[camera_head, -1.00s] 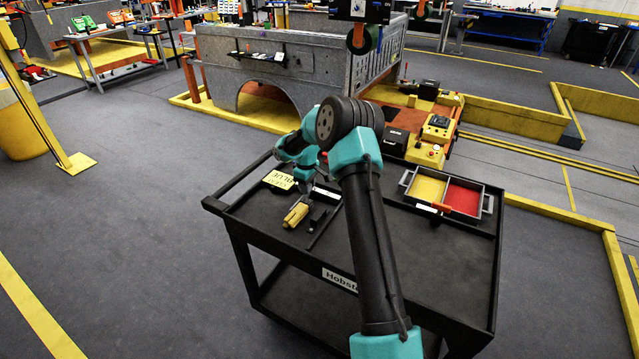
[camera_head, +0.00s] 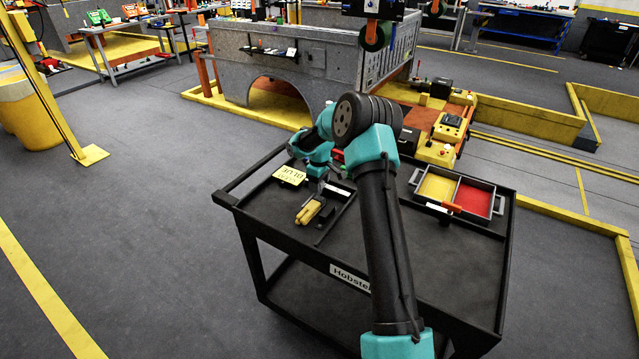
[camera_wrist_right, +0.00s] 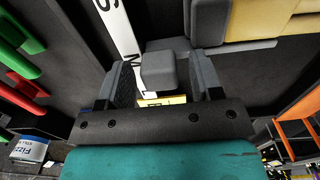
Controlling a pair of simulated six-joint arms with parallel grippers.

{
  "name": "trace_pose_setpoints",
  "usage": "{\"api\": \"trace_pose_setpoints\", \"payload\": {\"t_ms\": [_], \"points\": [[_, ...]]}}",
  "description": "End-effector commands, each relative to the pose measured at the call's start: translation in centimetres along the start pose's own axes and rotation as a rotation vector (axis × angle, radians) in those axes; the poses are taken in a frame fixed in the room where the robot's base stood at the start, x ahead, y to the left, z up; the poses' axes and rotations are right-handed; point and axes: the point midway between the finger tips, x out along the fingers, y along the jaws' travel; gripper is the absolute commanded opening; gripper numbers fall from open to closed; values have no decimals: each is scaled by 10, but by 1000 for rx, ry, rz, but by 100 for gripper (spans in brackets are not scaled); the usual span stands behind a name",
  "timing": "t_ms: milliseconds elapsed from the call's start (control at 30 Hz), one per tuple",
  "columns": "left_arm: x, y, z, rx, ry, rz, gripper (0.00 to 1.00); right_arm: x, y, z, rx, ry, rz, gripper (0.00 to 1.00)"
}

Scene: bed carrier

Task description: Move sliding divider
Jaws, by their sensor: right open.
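The sliding divider appears to be the grey block with a raised knob (camera_wrist_right: 165,70) in the right wrist view. It sits beside a white strip (camera_wrist_right: 122,35) with size letters on it. My right gripper (camera_wrist_right: 163,82) is open, with one finger on each side of the knob; I cannot tell whether they touch it. In the head view my right gripper (camera_head: 326,186) is low over the cart's left part, close to the white strip and a dark block (camera_head: 325,211). Yellow pieces (camera_head: 308,212) lie just in front of it. My left gripper is not in view.
The black cart (camera_head: 440,262) has a clear top at front right. A two-part tray (camera_head: 456,190), yellow and red, with an orange-handled item (camera_head: 452,207), stands at back right. A yellow card (camera_head: 289,175) lies left of my gripper. Red and green items (camera_wrist_right: 25,90) show in the wrist view.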

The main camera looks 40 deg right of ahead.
Motion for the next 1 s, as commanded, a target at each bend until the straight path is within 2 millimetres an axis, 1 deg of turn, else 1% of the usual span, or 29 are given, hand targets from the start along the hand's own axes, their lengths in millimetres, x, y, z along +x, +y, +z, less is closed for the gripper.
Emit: {"api": "trace_pose_setpoints", "payload": {"t_ms": [167,267,800,1000], "points": [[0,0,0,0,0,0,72,-11,0,0,0,2,1,60],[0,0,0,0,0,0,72,-23,0,-1,-1,2,2,60],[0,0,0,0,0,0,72,-125,0,0,0,2,3,60],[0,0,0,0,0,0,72,-158,0,-1,0,2,1,60]]}}
